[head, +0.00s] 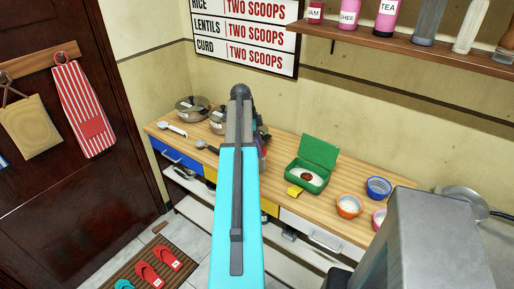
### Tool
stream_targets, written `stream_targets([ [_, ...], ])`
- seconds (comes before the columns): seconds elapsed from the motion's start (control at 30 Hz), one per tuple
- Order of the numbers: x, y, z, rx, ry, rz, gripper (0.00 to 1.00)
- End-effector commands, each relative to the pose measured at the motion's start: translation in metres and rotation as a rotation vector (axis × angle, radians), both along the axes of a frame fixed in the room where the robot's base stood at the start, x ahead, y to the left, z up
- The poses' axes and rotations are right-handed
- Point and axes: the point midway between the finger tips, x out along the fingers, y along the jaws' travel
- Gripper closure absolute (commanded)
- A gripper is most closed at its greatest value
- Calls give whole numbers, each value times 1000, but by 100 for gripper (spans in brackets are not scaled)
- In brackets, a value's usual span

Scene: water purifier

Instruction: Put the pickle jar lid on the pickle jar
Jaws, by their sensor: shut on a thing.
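My cyan and grey arm reaches up the middle of the head view over the wooden counter (355,202). My gripper's fingers are hidden behind the arm. A dark part and a small purplish patch show just right of the arm, too small to make out. I cannot pick out the pickle jar or its lid. They may be hidden behind my arm.
An open green box (312,168) with white and dark red contents, a yellow piece (295,191), an orange cup (348,205) and a blue cup (378,187) stand on the counter's right. Steel pots (192,108) stand at left. A shelf (410,52) hangs above.

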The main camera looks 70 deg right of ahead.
Motion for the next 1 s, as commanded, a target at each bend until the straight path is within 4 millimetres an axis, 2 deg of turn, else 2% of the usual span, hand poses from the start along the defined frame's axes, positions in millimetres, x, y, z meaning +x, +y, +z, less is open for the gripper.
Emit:
stream_targets([
  [0.57,0,0,-8,0,0,0,74],
  [0.6,0,0,-8,0,0,0,52],
  [0.63,0,0,-8,0,0,0,46],
  [1.0,1,0,-6,0,0,1,45],
])
